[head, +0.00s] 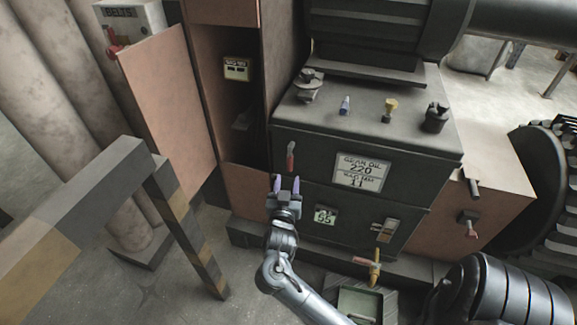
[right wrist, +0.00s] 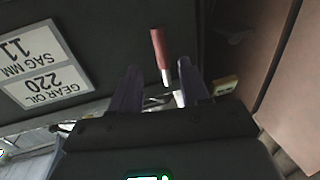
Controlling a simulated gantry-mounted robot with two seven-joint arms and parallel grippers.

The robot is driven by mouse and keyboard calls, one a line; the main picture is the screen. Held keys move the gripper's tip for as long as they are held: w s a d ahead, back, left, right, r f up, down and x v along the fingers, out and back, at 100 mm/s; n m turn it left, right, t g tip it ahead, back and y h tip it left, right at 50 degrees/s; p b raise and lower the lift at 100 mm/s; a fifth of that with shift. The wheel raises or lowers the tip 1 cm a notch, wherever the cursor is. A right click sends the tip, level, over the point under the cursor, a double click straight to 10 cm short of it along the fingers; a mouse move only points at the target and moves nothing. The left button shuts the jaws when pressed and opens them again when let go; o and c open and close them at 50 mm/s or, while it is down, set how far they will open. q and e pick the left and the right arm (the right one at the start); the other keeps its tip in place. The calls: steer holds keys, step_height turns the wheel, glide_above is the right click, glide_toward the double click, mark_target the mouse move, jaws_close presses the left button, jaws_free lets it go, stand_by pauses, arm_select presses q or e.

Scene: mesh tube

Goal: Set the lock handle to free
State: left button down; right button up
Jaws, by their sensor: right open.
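A small lever with a red grip and a pale metal stem (head: 291,157) is on the upper left of the dark gearbox front. I take it for the lock handle, though no label on it is readable. It stands nearly upright in the head view. My right gripper (head: 287,183) is open just below it, fingers pointing up toward it. In the right wrist view the lever (right wrist: 158,48) shows beyond and between the open fingers (right wrist: 159,68), with its stem near the right finger. Contact cannot be told. My left gripper is not in view.
A gear oil sign (head: 362,171) is right of the lever. A red-handled yellow valve (head: 374,267) sits low above a green tray (head: 359,305). An open brown cabinet (head: 235,110) is at left, with a striped rail (head: 185,225) in front. A belts box (head: 130,22) has another red handle.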

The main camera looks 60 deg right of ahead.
mark_target(289, 166)
steer(key=b+x, duration=0.1)
steer(key=x, duration=0.2)
steer(key=shift+w+f+b, duration=0.1)
steer(key=shift+f+b, duration=0.25)
steer(key=b+x, duration=0.1)
steer(key=x, duration=0.4)
steer(key=shift+r+b, duration=0.1)
steer(key=shift+b, duration=0.3)
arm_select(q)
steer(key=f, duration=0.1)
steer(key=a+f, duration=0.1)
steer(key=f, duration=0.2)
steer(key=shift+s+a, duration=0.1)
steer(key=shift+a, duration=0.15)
arm_select(e)
steer(key=shift+w+d, duration=0.2)
steer(key=shift+d, duration=0.1)
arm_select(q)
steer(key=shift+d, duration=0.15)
arm_select(e)
steer(key=shift+d, duration=0.1)
jaws_close()
